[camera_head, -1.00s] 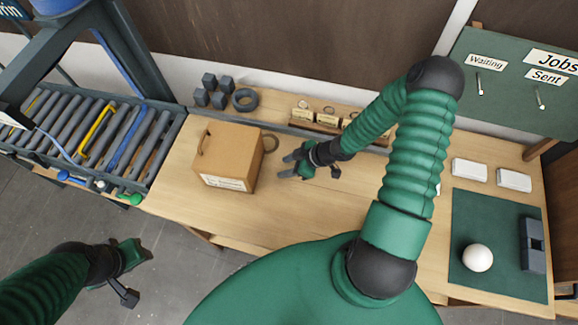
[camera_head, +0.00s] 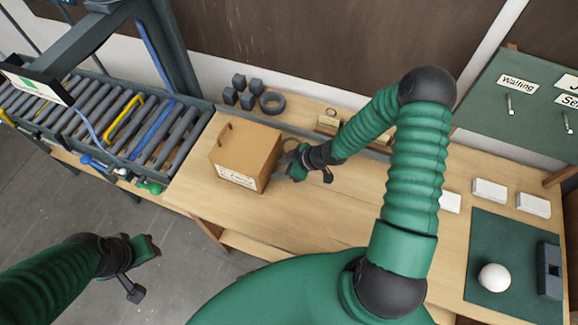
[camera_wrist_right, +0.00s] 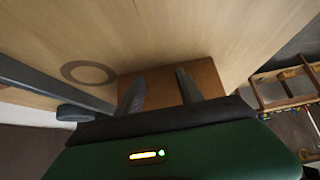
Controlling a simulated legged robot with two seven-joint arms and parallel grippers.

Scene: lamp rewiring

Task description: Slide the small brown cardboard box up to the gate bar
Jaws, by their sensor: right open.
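The small brown cardboard box (camera_head: 232,147) stands upright on the wooden workbench, near the end of the roller conveyor. It has a white label on its front side. My right gripper (camera_head: 287,162) is at the box's right side; its fingers are apart. In the right wrist view the brown box (camera_wrist_right: 160,72) shows between and beyond the fingertips of my right gripper (camera_wrist_right: 158,76); contact is not clear. A dark gantry (camera_head: 110,30) spans the conveyor at the upper left; I cannot tell which part is the gate bar. My left gripper (camera_head: 148,248) hangs over the floor.
The roller conveyor (camera_head: 180,135) lies left of the box. Several dark cubes (camera_head: 239,82) and a dark ring (camera_head: 272,103) are behind it. A flat ring mark (camera_wrist_right: 88,72) is close by. A green mat (camera_head: 500,240) with a white ball (camera_head: 494,277) is at right.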

